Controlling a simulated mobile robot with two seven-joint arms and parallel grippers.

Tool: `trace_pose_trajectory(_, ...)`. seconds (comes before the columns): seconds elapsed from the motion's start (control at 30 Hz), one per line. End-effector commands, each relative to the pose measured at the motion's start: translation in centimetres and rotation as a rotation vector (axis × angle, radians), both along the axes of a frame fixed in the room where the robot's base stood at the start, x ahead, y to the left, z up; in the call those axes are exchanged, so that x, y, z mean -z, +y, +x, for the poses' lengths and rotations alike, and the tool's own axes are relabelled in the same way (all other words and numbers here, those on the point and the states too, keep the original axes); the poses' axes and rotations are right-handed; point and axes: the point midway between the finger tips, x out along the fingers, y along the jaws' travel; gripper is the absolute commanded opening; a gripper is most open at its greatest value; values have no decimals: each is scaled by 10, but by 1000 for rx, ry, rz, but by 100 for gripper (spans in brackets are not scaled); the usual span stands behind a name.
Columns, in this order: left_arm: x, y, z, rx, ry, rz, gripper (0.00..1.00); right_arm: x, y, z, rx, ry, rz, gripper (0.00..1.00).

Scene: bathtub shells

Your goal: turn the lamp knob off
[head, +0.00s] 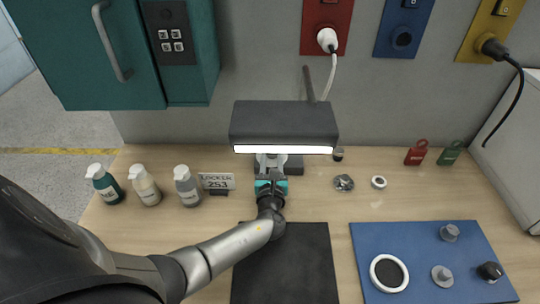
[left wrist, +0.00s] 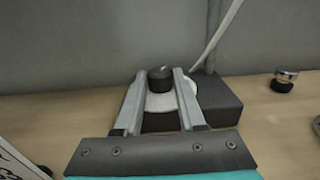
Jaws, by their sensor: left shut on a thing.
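The desk lamp (head: 285,120) has a dark, wide head with a bright white light strip, so it is lit. Its dark base (left wrist: 218,100) stands on the bench below the head. The lamp head hides the knob in the head view. My right gripper is not in view.
Several pump bottles (head: 145,185) and a number sign (head: 217,182) stand left of the lamp. Small metal parts (head: 344,183) and padlocks (head: 416,153) lie right. A white cord (head: 331,80) hangs behind.

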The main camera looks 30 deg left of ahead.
Motion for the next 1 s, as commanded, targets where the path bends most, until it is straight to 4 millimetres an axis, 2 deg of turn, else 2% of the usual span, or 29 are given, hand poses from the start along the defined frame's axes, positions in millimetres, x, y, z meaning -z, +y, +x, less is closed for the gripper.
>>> trace_pose_trajectory(0.27, 4, -7, 5, -264, -1, -6, 0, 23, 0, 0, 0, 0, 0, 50)
trace_pose_trajectory(0.6, 6, -10, 11, -556, -1, -1, 0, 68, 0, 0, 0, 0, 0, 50)
trace_pose_trajectory(1.0, 5, -11, 16, -800, -4, 1, 0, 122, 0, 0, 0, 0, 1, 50)
